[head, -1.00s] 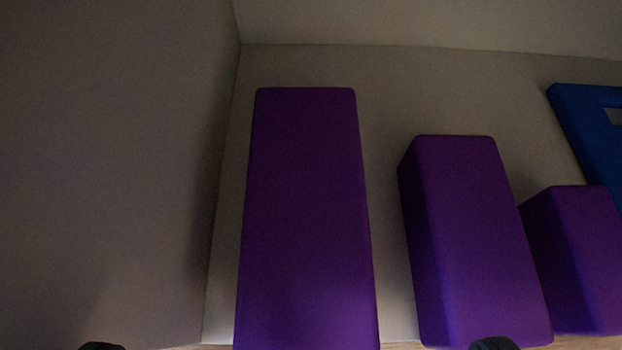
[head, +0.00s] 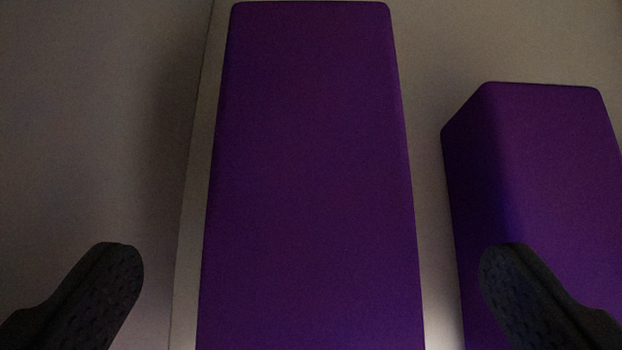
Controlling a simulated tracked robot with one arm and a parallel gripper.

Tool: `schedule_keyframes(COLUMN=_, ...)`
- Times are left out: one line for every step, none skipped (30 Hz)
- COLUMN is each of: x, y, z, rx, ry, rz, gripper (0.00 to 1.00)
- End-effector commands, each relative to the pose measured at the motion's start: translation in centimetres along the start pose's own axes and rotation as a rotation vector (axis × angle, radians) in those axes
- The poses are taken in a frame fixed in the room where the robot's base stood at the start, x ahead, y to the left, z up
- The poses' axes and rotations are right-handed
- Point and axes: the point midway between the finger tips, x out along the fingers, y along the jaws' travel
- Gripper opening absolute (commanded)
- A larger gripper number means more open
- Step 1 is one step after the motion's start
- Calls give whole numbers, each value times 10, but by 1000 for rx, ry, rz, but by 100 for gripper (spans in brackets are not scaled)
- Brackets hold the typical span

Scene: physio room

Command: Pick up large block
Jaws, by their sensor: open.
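The large block (head: 308,170) is a tall purple upright block in the middle of the head view. Its top edge is near the top of the picture and its lower end is cut off by the bottom edge. My gripper (head: 311,260) is open, with one dark finger at lower left and the other at lower right. The large block shows between the two fingers, and gaps are seen on both sides of it. I cannot tell how far in front of the block the fingertips are.
A shorter purple block (head: 550,190) stands to the right, partly behind my right finger in the picture. A narrow gap separates it from the large block. A plain wall (head: 90,130) is close on the left, and another wall is behind the blocks.

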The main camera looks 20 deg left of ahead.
Motion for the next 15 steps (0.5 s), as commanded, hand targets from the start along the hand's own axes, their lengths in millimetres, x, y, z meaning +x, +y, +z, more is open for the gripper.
schedule_keyframes(x=2, y=0, z=0, rx=0, ry=1, rz=0, gripper=98)
schedule_keyframes(x=4, y=0, z=1, rx=0, ry=1, rz=0, gripper=98)
schedule_keyframes(x=6, y=0, z=1, rx=-1, ry=1, rz=-1, gripper=98)
schedule_keyframes(x=9, y=0, z=2, rx=-1, ry=1, rz=-1, gripper=98)
schedule_keyframes(x=11, y=0, z=2, rx=-1, ry=1, rz=-1, gripper=98)
schedule_keyframes(x=15, y=-1, z=2, rx=-2, ry=1, rz=-1, gripper=98)
schedule_keyframes(x=18, y=-1, z=2, rx=-2, ry=1, rz=-2, gripper=98)
schedule_keyframes(x=21, y=-1, z=3, rx=-2, ry=1, rz=-2, gripper=98)
schedule_keyframes(x=26, y=-1, z=3, rx=-1, ry=0, rz=-2, gripper=98)
schedule_keyframes(x=29, y=-1, z=4, rx=-1, ry=-1, rz=-2, gripper=98)
schedule_keyframes(x=32, y=-1, z=4, rx=-2, ry=-1, rz=-2, gripper=98)
schedule_keyframes(x=36, y=-1, z=4, rx=-3, ry=-2, rz=-2, gripper=98)
schedule_keyframes(x=39, y=-1, z=4, rx=-2, ry=-2, rz=-2, gripper=98)
schedule_keyframes(x=42, y=-1, z=4, rx=-2, ry=-2, rz=-2, gripper=98)
schedule_keyframes(x=46, y=-1, z=4, rx=-1, ry=-1, rz=-2, gripper=98)
